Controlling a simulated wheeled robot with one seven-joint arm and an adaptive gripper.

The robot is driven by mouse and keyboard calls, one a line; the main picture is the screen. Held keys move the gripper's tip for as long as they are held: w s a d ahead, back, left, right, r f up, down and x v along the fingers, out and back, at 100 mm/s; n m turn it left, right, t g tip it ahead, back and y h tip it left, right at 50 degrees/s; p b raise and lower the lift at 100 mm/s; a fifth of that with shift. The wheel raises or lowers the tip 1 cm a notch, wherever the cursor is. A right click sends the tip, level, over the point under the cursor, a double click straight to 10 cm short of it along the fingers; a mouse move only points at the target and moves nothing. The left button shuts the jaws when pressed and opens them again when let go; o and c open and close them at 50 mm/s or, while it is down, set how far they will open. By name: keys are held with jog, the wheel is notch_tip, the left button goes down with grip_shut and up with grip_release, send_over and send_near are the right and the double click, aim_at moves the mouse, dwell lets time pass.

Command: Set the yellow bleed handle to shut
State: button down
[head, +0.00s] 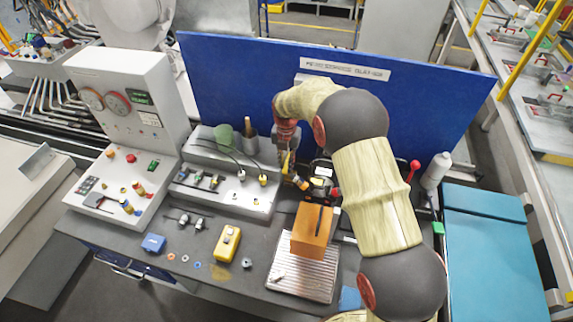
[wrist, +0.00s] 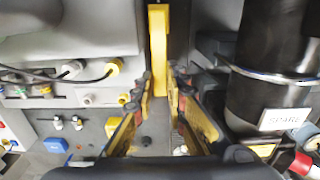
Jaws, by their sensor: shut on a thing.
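The yellow bleed handle (wrist: 158,45) stands as a straight upright bar in the upper middle of the wrist view. My gripper (wrist: 163,88) is shut on it, with a fingertip on either side of its lower visible part. In the head view my gripper (head: 287,160) points down in front of the blue panel, behind the orange block. There the handle is mostly hidden by my gripper and too small to make out clearly. Its pivot and any shut marking cannot be read.
A black cylinder (wrist: 275,70) labelled SPARE stands close on the right in the wrist view. A grey fitting box (head: 225,180) with cables is to the left. An orange block (head: 312,230) stands on a ribbed plate in front. The blue panel (head: 230,75) rises behind.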

aim_at(286, 167)
jog(key=shift+w+r, duration=0.1)
jog(key=c, duration=1.8)
grip_release()
jog(key=shift+o, duration=0.2)
notch_tip(286, 167, up, 12)
